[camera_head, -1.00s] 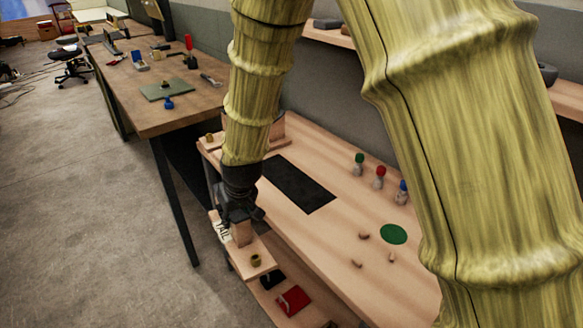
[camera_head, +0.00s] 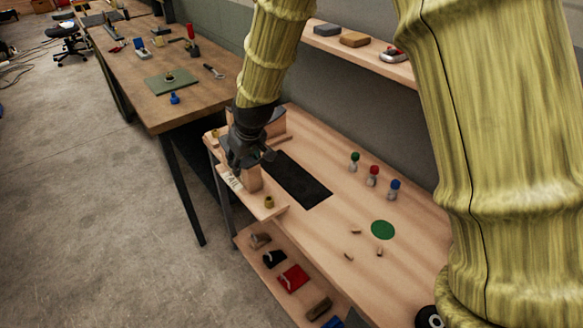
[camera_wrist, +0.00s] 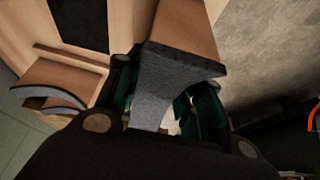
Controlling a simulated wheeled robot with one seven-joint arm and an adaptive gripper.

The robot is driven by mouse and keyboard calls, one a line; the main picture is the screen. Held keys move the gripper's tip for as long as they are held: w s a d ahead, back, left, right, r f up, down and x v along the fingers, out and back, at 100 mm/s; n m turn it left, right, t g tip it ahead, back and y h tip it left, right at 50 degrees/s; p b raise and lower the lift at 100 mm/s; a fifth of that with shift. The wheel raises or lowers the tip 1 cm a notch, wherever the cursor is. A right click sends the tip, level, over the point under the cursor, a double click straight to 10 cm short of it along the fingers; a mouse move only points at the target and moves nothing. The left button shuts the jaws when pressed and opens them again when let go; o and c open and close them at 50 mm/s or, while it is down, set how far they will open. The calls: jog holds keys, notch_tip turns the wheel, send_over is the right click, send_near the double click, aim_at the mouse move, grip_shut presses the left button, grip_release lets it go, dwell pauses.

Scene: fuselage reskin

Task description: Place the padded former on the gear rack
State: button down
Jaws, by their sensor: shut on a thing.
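The padded former (camera_wrist: 183,62) is a pale wooden upright with grey padding, large between the fingers in the wrist view. In the head view it shows as a wooden block (camera_head: 252,179) on a flat base marked "TAIL", with a small brass peg (camera_head: 269,202). My gripper (camera_head: 250,162) is shut on its upright at the left edge of the wooden bench. I cannot tell whether the base touches the bench. A low wooden shelf (camera_head: 318,283) with several small items lies below the bench; I cannot tell whether it is the gear rack.
A second padded former (camera_wrist: 45,92) stands on the bench at left in the wrist view. The bench also bears a black mat (camera_head: 300,180), a green disc (camera_head: 382,230) and several small pieces. A wall shelf (camera_head: 330,44) and a workbench (camera_head: 150,108) are behind.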

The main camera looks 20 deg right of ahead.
jog(key=shift+w+d+f+p, duration=0.75)
jog(key=shift+w+d, duration=0.3)
jog(key=shift+d, duration=1.4)
jog(key=shift+w+d+f+p, duration=0.55)
jog(key=shift+w+d+f, duration=0.4)
jog(key=shift+d, duration=1.5)
jog(key=shift+w+d+f+p, duration=0.7)
jog(key=shift+w+d, duration=0.4)
jog(key=shift+d, duration=1.35)
jog(key=shift+f, duration=0.1)
jog(key=c, duration=1)
grip_release()
jog(key=shift+f, duration=0.15)
jog(key=shift+o, duration=0.4)
jog(key=shift+s, duration=0.1)
jog(key=shift+r, duration=0.2)
jog(key=b+v, duration=0.1)
jog(key=v, duration=1.1)
jog(key=shift+b, duration=0.3)
